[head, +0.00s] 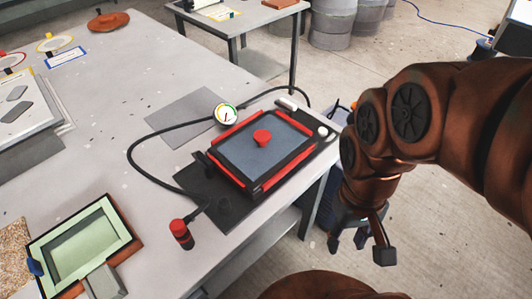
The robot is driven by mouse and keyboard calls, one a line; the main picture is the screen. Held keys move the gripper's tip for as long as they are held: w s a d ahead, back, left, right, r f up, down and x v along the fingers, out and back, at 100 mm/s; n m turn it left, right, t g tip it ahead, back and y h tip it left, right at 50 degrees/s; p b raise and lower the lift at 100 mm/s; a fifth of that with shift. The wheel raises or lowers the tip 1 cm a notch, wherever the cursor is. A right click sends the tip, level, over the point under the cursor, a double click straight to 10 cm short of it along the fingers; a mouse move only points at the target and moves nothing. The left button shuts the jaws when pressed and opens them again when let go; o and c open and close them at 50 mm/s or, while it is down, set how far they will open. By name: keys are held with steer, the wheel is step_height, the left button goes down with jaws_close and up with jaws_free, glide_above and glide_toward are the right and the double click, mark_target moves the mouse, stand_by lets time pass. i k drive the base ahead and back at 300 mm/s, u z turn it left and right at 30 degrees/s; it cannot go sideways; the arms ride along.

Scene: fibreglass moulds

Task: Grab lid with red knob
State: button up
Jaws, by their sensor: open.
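The lid (242,159) is a flat grey-blue panel with a red knob (262,138) standing up near its middle. It lies within a red and black frame (222,177) near the table's right edge. My gripper (358,252) is open and empty. In the picture it is below and to the right of the lid, beyond the table's edge and apart from the lid. Its dark fingers point down, and my arm hides part of the floor behind it.
A pressure gauge (226,113) and black hose (132,150) sit beside the frame on the grey table (110,130). A red-capped cylinder (181,234) and a green-rimmed tray (122,229) are nearer. Grey drums (333,25) stand behind. The table's middle left is mostly clear.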

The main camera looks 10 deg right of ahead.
mark_target(254, 153)
steer(key=k, duration=1)
steer(key=u, duration=1.25)
steer(key=i, duration=0.55)
